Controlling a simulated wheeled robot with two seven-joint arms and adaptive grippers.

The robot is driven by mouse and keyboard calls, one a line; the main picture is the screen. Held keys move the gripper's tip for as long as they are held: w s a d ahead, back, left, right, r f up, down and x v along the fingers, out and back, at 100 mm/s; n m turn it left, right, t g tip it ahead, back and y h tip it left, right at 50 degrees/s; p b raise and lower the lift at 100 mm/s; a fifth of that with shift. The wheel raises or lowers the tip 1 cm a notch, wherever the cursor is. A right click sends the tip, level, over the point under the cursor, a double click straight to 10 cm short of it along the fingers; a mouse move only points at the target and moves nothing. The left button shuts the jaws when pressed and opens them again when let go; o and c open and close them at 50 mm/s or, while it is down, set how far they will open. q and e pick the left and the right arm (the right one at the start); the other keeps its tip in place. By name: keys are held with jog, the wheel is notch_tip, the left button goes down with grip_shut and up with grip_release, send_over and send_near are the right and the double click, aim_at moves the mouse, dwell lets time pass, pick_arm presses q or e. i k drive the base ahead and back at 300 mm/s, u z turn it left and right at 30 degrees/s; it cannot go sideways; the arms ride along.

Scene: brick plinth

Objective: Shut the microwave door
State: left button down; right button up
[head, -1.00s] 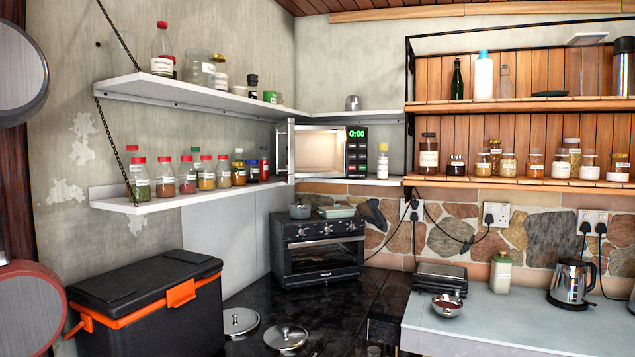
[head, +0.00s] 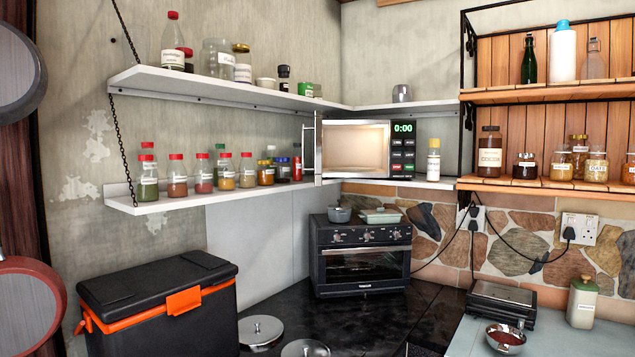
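The microwave (head: 358,149) sits on the lower white corner shelf in the middle of the head view. Its lit cavity faces me and its display reads 0:00. Its door (head: 318,150) stands open, swung out on the left side and seen nearly edge-on, with a handle bar on its left. Neither of my grippers is in view.
Spice jars (head: 225,172) line the lower shelf (head: 165,205) left of the door, with a red container close beside it. A toaster oven (head: 360,255) stands below. A black cooler (head: 158,305) is at lower left. A yellow-capped bottle (head: 433,160) stands right of the microwave.

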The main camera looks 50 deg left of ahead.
aim_at(316, 128)
jog(key=u, duration=0.45)
jog(key=i, duration=0.65)
jog(key=u, duration=0.6)
